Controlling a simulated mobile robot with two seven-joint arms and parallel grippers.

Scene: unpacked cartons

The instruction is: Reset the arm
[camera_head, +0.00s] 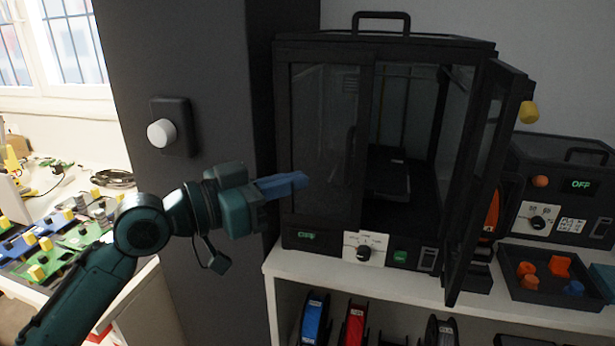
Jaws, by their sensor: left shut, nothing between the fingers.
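My left arm comes in from the lower left. Its gripper (293,184) has blue fingers pointing right, shut with nothing between them. The fingertips show in front of the left glass panel of a black 3D printer (384,48); whether they touch it I cannot tell. The printer's right door (487,185) stands open toward me, and a dark bed shows inside.
A grey pillar with a white knob (161,133) stands behind my arm. A black tray (550,290) with small orange and blue parts sits on the white shelf at right, below a black box marked OFF (570,155). Spools (355,322) stand underneath. A cluttered table is at left.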

